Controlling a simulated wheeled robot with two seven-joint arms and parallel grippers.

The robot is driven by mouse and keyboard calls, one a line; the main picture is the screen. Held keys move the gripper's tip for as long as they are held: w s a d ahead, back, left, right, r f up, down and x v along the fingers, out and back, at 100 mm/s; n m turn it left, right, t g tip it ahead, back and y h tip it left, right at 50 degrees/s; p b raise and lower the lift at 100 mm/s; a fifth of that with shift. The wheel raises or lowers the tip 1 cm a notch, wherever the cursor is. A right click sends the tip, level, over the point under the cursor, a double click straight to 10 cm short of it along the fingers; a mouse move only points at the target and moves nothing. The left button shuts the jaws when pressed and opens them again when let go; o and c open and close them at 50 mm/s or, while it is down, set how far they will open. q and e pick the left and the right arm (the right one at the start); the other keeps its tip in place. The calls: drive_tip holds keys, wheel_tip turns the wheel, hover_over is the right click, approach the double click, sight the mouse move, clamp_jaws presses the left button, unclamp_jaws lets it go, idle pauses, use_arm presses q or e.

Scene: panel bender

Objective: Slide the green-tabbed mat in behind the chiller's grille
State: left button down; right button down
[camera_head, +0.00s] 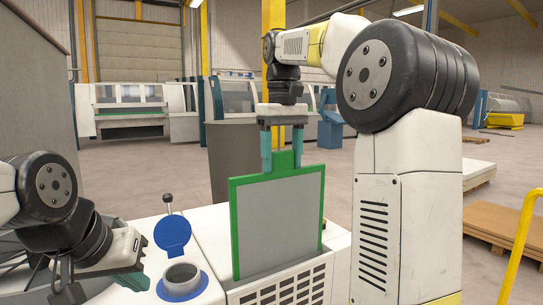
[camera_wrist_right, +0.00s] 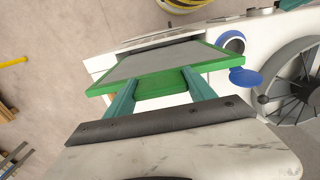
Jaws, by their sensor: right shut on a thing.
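The mat (camera_head: 277,220) is a grey panel in a green frame with a green tab (camera_head: 284,160) on top. It stands upright over the white chiller, just above or behind the grille (camera_head: 290,288). Its bottom edge meets the grille's top rim, and I cannot tell whether it is inside. My right gripper (camera_head: 283,165) is shut on the tab from above. In the right wrist view the teal fingers hold the tab (camera_wrist_right: 160,88), with the mat (camera_wrist_right: 165,60) beyond. My left gripper (camera_head: 98,280) hangs low at the left, apart from the mat; its jaw opening is unclear.
A filler neck with a blue ring (camera_head: 181,281) and an upright blue cap (camera_head: 173,234) sit on the chiller left of the mat. A yellow rail (camera_head: 518,245) and stacked sheets (camera_head: 500,228) stand at right. Open floor lies behind.

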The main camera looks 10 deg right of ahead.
hover_over(281, 264)
drive_tip(key=shift+w+f, duration=0.15)
drive_tip(key=shift+f, duration=4.8)
drive_tip(key=shift+w+f, duration=0.15)
drive_tip(key=shift+f, duration=4.75)
drive_tip(key=shift+c, duration=1.2)
unclamp_jaws()
wheel_tip(281, 264, up, 8)
drive_tip(key=shift+f, duration=0.15)
drive_tip(key=shift+s+d, duration=0.1)
